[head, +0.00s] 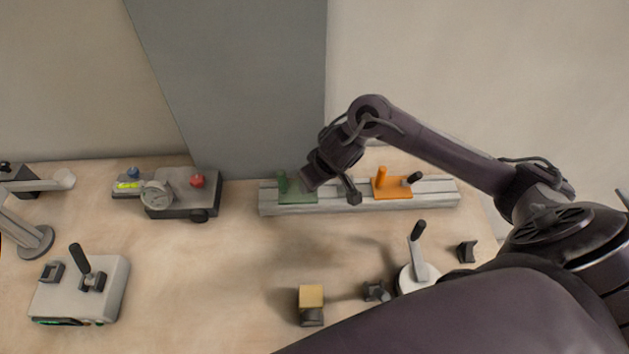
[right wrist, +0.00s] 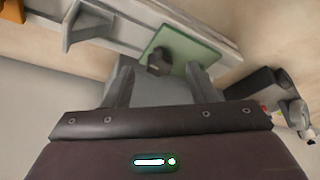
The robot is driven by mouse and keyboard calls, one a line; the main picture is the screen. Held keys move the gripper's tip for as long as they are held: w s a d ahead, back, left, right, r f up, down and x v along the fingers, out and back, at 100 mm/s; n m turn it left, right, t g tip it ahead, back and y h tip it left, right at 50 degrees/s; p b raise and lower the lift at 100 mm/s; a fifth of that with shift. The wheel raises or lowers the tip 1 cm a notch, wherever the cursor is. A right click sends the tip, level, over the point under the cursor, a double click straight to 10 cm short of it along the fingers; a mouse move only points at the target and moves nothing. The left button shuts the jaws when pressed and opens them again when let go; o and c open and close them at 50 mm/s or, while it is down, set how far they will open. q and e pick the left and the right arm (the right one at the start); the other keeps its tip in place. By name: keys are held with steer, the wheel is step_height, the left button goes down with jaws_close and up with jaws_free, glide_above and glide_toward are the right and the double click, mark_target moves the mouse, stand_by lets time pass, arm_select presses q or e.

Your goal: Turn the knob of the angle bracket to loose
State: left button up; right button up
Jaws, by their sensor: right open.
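A green bracket (head: 297,197) with a flat plate and an upright green post sits on the left part of a grey rail (head: 385,205). In the right wrist view its green plate (right wrist: 190,48) carries a dark knob (right wrist: 158,62); in the head view my gripper hides this knob. My right gripper (head: 308,182) is over the green plate. In the right wrist view the gripper (right wrist: 158,72) is open, its two fingers on either side of the dark knob with gaps. I cannot tell the knob's setting. My left gripper is not in view.
An orange bracket (head: 392,190) with a black knob sits further right on the rail. A grey angled piece (right wrist: 88,24) stands between the brackets. A box with a red knob (head: 197,180) stands left of the rail. A white-based lever (head: 418,255) and a yellow block (head: 311,296) stand in front.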

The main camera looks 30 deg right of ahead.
steer(key=shift+w+f, duration=0.3)
steer(key=shift+f, duration=0.25)
steer(key=shift+w+f, duration=0.15)
steer(key=shift+f, duration=0.15)
steer(key=c, duration=1)
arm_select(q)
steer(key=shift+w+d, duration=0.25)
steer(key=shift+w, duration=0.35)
